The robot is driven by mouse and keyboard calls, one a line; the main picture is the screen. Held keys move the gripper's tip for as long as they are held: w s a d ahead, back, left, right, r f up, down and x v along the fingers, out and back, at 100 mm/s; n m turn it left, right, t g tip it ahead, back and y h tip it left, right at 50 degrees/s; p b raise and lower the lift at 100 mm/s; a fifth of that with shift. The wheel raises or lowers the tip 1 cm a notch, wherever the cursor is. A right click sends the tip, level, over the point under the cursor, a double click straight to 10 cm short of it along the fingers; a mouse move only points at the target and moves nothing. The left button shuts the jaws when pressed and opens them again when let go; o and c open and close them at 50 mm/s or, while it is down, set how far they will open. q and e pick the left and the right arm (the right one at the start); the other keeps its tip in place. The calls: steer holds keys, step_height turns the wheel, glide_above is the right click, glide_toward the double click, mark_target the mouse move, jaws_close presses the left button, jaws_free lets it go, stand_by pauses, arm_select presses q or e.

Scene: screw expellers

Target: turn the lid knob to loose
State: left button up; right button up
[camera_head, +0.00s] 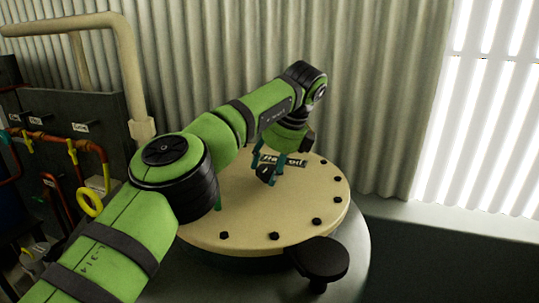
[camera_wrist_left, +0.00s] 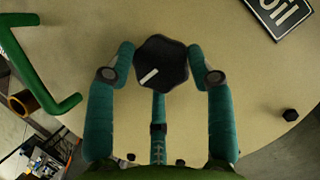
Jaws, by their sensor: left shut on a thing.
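The lid knob (camera_wrist_left: 161,63) is a dark hexagonal knob with a white line that slants up to the right in the left wrist view. It stands on the cream round lid (camera_head: 245,215), and in the head view the knob (camera_head: 266,174) shows partly between the fingers. My left gripper (camera_wrist_left: 161,60) has teal fingers on both sides of the knob, shut on it, with a third finger below it in the picture. In the head view my left gripper (camera_head: 268,166) reaches down onto the lid from the far side. My right gripper is not in view.
Dark bolts (camera_head: 274,236) ring the lid's edge. A green bent handle (camera_wrist_left: 45,75) rises from the lid. A black round part (camera_head: 319,258) sits at the front rim. Pipes and a panel (camera_head: 90,112) stand at left.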

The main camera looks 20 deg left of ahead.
arm_select(q)
steer(key=shift+f+n+g+p, duration=0.15)
steer(key=shift+n+g+p, duration=0.25)
steer(key=shift+n+p, duration=0.5)
steer(key=shift+f, duration=0.1)
steer(key=o, duration=1.1)
steer(key=shift+w, duration=0.2)
